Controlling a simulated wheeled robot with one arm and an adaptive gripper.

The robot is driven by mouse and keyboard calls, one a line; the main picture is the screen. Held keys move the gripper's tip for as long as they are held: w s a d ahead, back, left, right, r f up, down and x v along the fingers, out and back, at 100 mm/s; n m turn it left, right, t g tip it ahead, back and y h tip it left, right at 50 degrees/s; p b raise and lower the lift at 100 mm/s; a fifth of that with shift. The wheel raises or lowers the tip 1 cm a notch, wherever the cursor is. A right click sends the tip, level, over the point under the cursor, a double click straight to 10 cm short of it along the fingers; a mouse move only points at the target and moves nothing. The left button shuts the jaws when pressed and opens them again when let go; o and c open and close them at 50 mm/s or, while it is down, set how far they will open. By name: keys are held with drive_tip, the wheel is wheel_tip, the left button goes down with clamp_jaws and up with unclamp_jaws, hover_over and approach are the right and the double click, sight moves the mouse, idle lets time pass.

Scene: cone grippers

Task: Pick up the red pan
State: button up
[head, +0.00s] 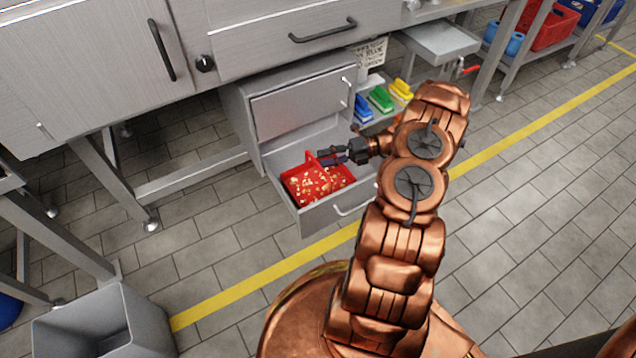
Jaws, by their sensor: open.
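The red pan (309,190) lies in the open lower drawer (309,217) of a small grey cabinet. Its red surface is scattered with pale yellowish bits, and a raised red part stands at its back edge. My gripper (325,157) is open at the back edge of the pan, over the drawer. The fingers are dark and small here, and I cannot tell whether they touch the pan. My gripper and wrist hide part of the pan's back right side.
The upper drawer (300,108) is shut. Blue, green (381,98) and yellow (401,89) brushes sit on a shelf right of the cabinet. A grey bin (100,325) stands at the lower left. Tiled floor is clear at the right.

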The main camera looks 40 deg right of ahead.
sight(315, 161)
drive_tip(key=shift+b+x, duration=0.75)
drive_tip(key=shift+x, duration=1.25)
drive_tip(key=shift+w, duration=0.1)
drive_tip(key=shift+d, duration=0.1)
clamp_jaws()
